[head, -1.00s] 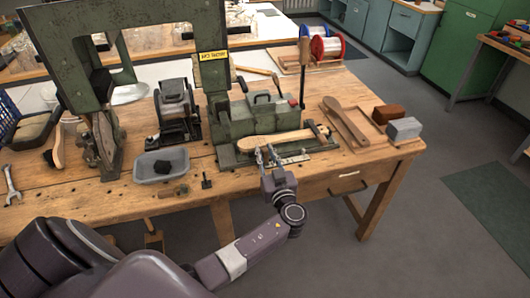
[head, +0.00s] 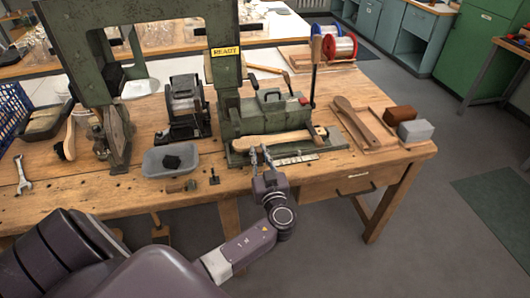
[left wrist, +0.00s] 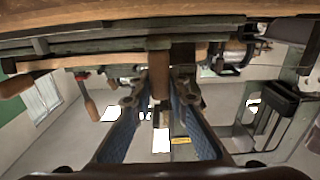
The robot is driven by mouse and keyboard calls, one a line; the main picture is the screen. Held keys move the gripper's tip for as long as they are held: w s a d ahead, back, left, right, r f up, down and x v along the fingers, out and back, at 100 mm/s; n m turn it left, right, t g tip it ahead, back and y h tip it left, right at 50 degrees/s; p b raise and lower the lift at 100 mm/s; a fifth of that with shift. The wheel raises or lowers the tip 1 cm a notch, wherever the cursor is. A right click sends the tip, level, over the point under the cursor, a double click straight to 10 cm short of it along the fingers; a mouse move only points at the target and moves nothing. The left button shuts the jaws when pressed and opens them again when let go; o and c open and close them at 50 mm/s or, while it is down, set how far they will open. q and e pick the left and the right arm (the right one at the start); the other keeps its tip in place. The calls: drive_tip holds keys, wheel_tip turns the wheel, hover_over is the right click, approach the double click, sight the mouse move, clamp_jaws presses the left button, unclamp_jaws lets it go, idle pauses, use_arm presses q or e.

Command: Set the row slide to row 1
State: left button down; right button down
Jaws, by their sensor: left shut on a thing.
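The green tufting machine (head: 262,116) stands on the bench with a pale wooden brush block (head: 272,141) lying along its front. A metal strip with marks, apparently the row slide's scale (head: 297,158), runs along the machine's front edge. My left gripper (head: 260,154) is at the left end of this strip. In the left wrist view, its blue-grey fingers (left wrist: 158,92) are shut on a brown knob (left wrist: 159,72), apparently the slide's handle. The row numbers are too small to read. My right gripper is not in view.
A yellow sign on the green frame (head: 225,51) reads READY. A wooden paddle (head: 354,122), a brown block (head: 399,115) and a grey block (head: 415,130) lie on the right.

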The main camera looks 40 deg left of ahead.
use_arm(q)
drive_tip(key=shift+d, duration=0.1)
drive_tip(key=c, duration=1.8)
unclamp_jaws()
drive_tip(key=shift+c, duration=0.2)
drive_tip(key=v, duration=1.2)
drive_tip(key=shift+f, duration=0.1)
drive_tip(key=s+d+f+m+g+h, duration=0.1)
drive_tip(key=s+f+m+g+h, duration=0.15)
drive_tip(key=f, duration=0.85)
drive_tip(key=s+d+f+m+g+h, duration=0.1)
drive_tip(key=s+f+m+h, duration=0.25)
drive_tip(key=f, duration=0.75)
drive_tip(key=s+d+f+m+g+h, duration=0.1)
drive_tip(key=s+f+m+g+h, duration=0.2)
drive_tip(key=f, duration=0.8)
drive_tip(key=s+d+f+m+g+h, duration=0.1)
drive_tip(key=s+f, duration=0.5)
drive_tip(key=s, duration=0.4)
drive_tip(key=s+d+f+m+g+h, duration=0.1)
drive_tip(key=s+d+f+h, duration=0.1)
drive_tip(key=s+f, duration=0.4)
drive_tip(key=s+d+f+m+g+h, duration=0.1)
drive_tip(key=s+f, duration=0.6)
drive_tip(key=s, duration=0.9)
drive_tip(key=shift+d+g+h, duration=0.4)
drive_tip(key=shift+d+g, duration=0.15)
drive_tip(key=shift+d, duration=0.1)
